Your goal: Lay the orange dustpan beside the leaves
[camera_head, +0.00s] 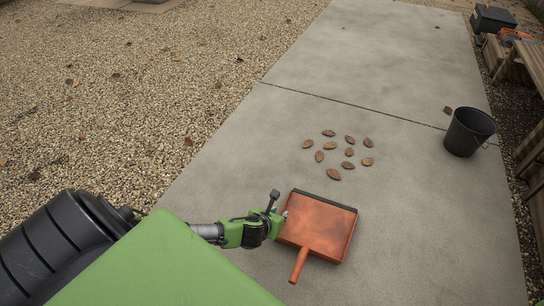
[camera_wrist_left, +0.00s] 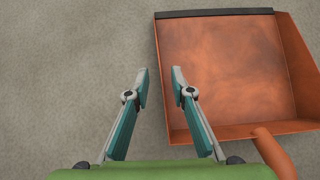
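The orange dustpan (camera_head: 318,225) appears to lie flat on the concrete, its dark front lip toward the leaves and its handle toward me. Several brown leaves (camera_head: 348,152) lie in a loose group just beyond it. My left gripper (camera_head: 280,204) is at the pan's left edge. In the left wrist view its fingers (camera_wrist_left: 160,75) are apart, with the left edge of the dustpan (camera_wrist_left: 225,70) passing between and below the tips. I cannot tell whether they touch it. My right gripper is not in view.
A black bucket (camera_head: 469,131) stands right of the leaves. Wooden structures (camera_head: 520,68) and a dark box (camera_head: 492,19) line the right edge. Gravel (camera_head: 130,90) borders the concrete slab (camera_head: 375,60) on the left. The concrete around the leaves is mostly clear.

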